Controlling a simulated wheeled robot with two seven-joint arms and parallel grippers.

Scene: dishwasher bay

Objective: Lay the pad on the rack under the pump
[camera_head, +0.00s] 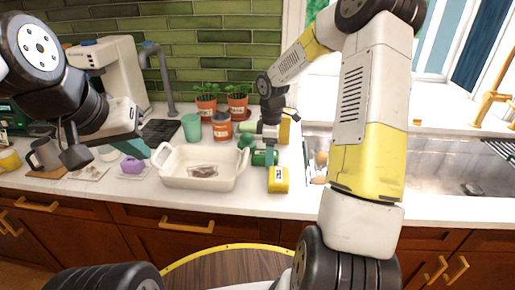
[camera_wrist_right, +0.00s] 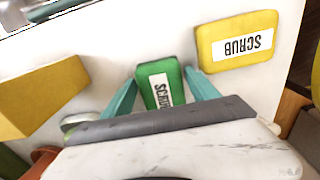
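A green pad (camera_wrist_right: 160,85) with a white label lies between the teal fingertips of my right gripper (camera_wrist_right: 161,75) in the right wrist view. The fingers stand on either side of it and look open, with only slim gaps. In the head view my right gripper (camera_head: 262,143) is low over the counter, right of the white dish, with green shapes around it that I cannot tell apart. My left gripper (camera_head: 122,143) hangs over the left counter; its finger gap is unclear. A dark slatted rack (camera_head: 503,148) shows at the far right edge. I cannot make out a pump.
A yellow SCRUB pad (camera_head: 278,180) lies near the counter's front edge, beside the green one in the wrist view (camera_wrist_right: 237,42). A white dish (camera_head: 200,182), green cup (camera_head: 191,128) and potted plants (camera_head: 237,105) stand to the left. The sink (camera_head: 440,178) is at right.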

